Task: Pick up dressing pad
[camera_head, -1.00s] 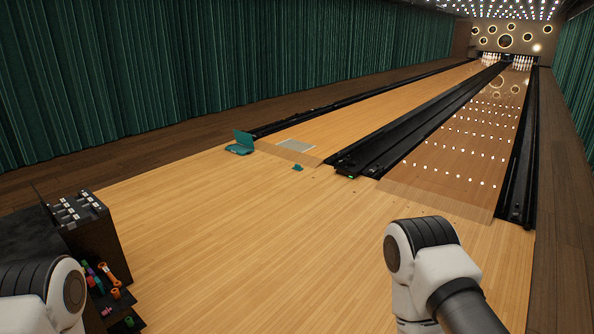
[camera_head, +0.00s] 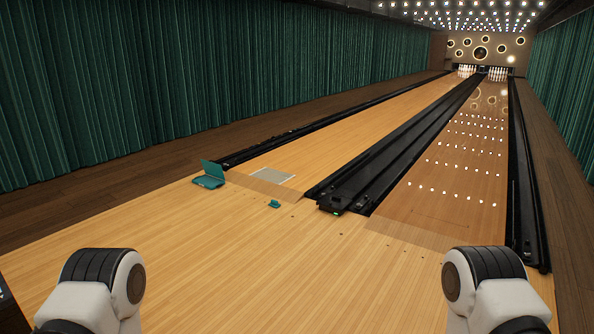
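A pale grey flat rectangle (camera_head: 273,175) lies on the left lane just past its near end; it may be the dressing pad, but I cannot tell for sure. An open teal case (camera_head: 209,176) with its lid raised stands to its left, beside the left gutter. A small teal object (camera_head: 274,203) lies on the wood in front of the rectangle. Both my arms show only as white and black links at the bottom left and bottom right. Neither gripper is in view, and both arms are well short of these things.
A black ball-return channel (camera_head: 368,181) runs between the two lanes. The right lane (camera_head: 455,180) is glossy with reflected lights. The wooden approach floor (camera_head: 270,270) ahead is clear. A dark rack edge (camera_head: 8,308) shows at the lower left. Green curtains (camera_head: 130,90) line the left wall.

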